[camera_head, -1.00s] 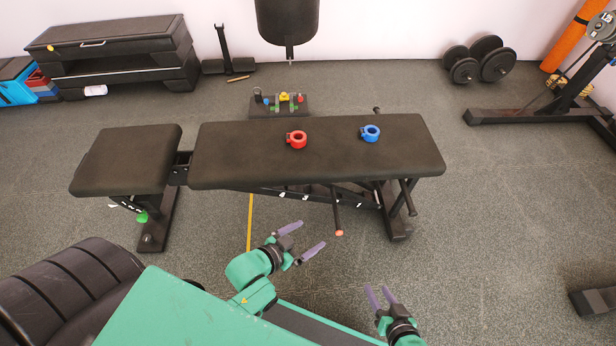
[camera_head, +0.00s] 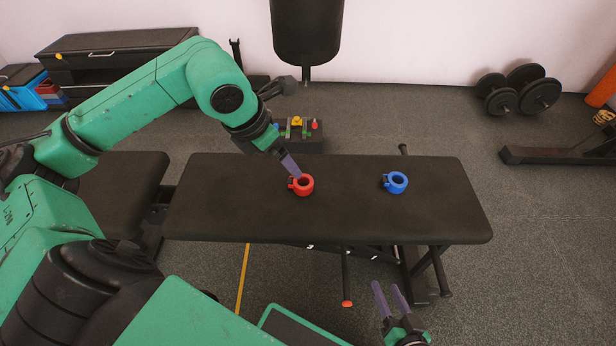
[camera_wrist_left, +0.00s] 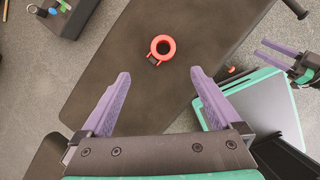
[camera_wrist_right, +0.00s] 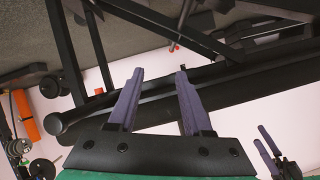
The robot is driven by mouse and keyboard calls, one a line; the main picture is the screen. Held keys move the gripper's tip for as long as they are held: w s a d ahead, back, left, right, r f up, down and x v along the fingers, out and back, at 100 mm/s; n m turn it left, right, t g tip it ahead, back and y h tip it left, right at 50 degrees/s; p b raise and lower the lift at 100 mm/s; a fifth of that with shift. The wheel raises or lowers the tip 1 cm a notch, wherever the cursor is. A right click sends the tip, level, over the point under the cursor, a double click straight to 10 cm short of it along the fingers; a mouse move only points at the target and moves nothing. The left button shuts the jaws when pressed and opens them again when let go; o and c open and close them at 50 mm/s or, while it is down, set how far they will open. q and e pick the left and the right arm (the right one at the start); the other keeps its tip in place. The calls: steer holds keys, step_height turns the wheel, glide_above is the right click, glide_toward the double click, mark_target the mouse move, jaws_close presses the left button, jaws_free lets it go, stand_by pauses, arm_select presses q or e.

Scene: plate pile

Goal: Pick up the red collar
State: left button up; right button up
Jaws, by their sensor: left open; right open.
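The red collar (camera_head: 302,184) is a ring with a small dark lever, lying on the black bench pad in the head view. It also shows in the left wrist view (camera_wrist_left: 162,48), ahead of and between the fingers. My left gripper (camera_head: 290,168) is above the bench by the collar, open and empty. In the left wrist view its two purple fingers (camera_wrist_left: 158,90) stand wide apart, with the collar beyond their tips. My right gripper (camera_head: 391,286) is open and empty in front of the bench, low down; its fingers also show in the right wrist view (camera_wrist_right: 158,72).
A blue collar (camera_head: 394,182) lies on the bench pad (camera_head: 240,210) to the right of the red one. A dark box with coloured items (camera_head: 300,135) stands behind the bench.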

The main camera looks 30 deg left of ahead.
mark_target(301, 182)
arm_select(q)
steer(key=b+x, duration=0.1)
steer(key=x, duration=0.3)
steer(key=b+x, duration=0.1)
steer(key=x, duration=0.3)
steer(key=b+x, duration=0.1)
steer(key=x, duration=0.4)
steer(key=shift+s+d+f+b, duration=0.1)
steer(key=shift+s+d+b, duration=0.05)
steer(key=shift+d+b, duration=0.2)
steer(key=c, duration=1.5)
arm_select(e)
steer(key=shift+t, duration=0.3)
step_height(301, 182, down, 4)
steer(key=shift+a, duration=0.1)
